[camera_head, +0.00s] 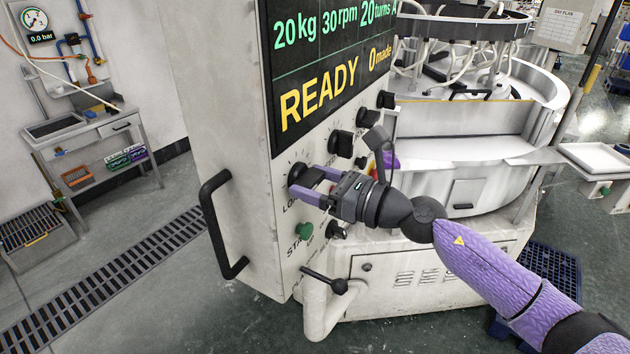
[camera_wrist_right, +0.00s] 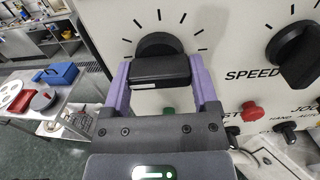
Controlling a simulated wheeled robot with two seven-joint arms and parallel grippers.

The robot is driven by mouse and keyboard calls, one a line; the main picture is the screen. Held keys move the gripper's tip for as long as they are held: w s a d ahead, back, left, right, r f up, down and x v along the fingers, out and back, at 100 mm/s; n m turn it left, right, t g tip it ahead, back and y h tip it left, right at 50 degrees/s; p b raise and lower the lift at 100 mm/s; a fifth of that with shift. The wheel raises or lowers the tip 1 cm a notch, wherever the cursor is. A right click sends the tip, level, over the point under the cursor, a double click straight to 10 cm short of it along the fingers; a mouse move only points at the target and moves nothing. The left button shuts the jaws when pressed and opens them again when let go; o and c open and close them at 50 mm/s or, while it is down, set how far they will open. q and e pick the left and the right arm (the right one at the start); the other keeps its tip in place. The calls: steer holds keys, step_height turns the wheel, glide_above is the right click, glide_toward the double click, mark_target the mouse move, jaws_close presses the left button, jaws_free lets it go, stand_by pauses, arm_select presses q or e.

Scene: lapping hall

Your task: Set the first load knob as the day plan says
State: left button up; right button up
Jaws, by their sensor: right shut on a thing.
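The first load knob (camera_head: 297,172) is the black dial at the lower left of the white machine panel, with part of the label "LO…" beside it. My right gripper (camera_head: 310,187) is shut on it, with one purple finger on each side. The right wrist view shows the knob (camera_wrist_right: 160,48) between the fingers, with tick marks around it. The display (camera_head: 330,75) reads 20 kg, 30 rpm, 20 turns, READY and 0 made. The day plan sheet (camera_head: 559,28) hangs at the upper right, its lines too small to read. My left gripper is out of view.
The speed knob (camera_wrist_right: 298,55) sits right of the load knob. A green start button (camera_head: 304,230) is just below my right gripper. A black handle (camera_head: 215,225) sticks out at the panel's left. The round lapping machine (camera_head: 470,190) stands behind my right arm.

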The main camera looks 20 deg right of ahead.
steer(key=shift+m, duration=0.3)
steer(key=shift+r+m+p, duration=0.1)
steer(key=shift+m+p, duration=0.6)
steer(key=shift+m, duration=0.2)
steer(key=m+p, duration=0.2)
steer(key=m, duration=0.1)
steer(key=m+p, duration=0.2)
steer(key=m, duration=0.4)
steer(key=shift+p, duration=0.4)
steer(key=shift+m, duration=0.4)
steer(key=o, duration=1.1)
